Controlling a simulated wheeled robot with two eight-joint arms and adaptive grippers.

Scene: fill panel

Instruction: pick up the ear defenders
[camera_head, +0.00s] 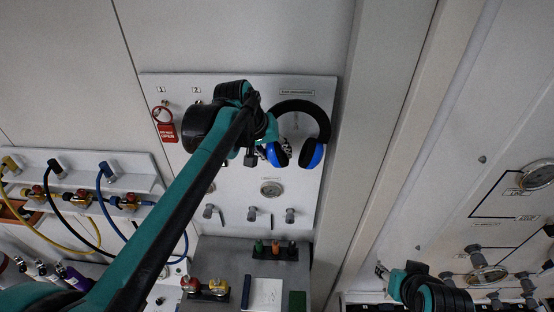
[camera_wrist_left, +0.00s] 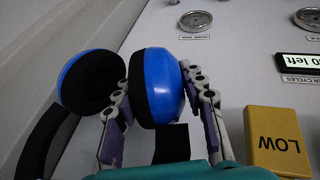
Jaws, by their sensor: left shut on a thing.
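The ear defenders have a black headband (camera_head: 318,112) and two blue ear cups with black pads. They are at the upper right of the white panel (camera_head: 240,195), below a small label; whether they touch the panel is unclear. My left gripper (camera_head: 277,150) reaches them from the left. In the left wrist view its fingers (camera_wrist_left: 158,88) are shut on one blue cup (camera_wrist_left: 168,85), one finger on each side. The other cup (camera_wrist_left: 90,80) is left of the fingers. My right gripper (camera_head: 383,270) is low at the right, away from the ear defenders, its fingers too small to read.
A red tag (camera_head: 166,132) hangs on the panel's left side. A gauge (camera_head: 271,188) and several valve levers are below the ear defenders. A yellow LOW block (camera_wrist_left: 277,140) is right of my left fingers. Hoses (camera_head: 100,215) hang at the left.

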